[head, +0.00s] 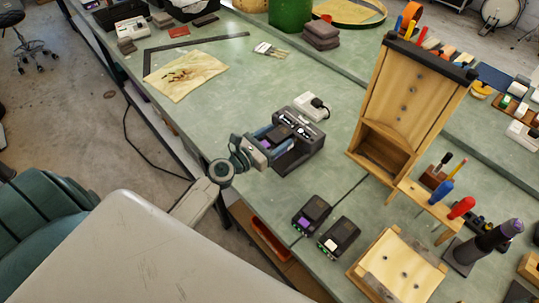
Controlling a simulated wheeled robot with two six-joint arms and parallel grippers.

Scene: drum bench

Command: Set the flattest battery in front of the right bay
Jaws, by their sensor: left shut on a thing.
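A dark charger (300,155) stands on the green bench near its front edge. My left gripper (266,150) is at the charger's left side, shut on a dark battery that the jaws and charger partly hide. A small purple patch shows by the jaws. I cannot tell whether the held battery touches the charger. My right gripper is not in view.
A tall wooden box (408,95) stands right of the charger, with a wooden tool rack (432,205) beside it. A tilted wooden block (398,270) is at the lower right. A white plug adapter (312,106) sits behind the charger. The bench left of it is mostly clear.

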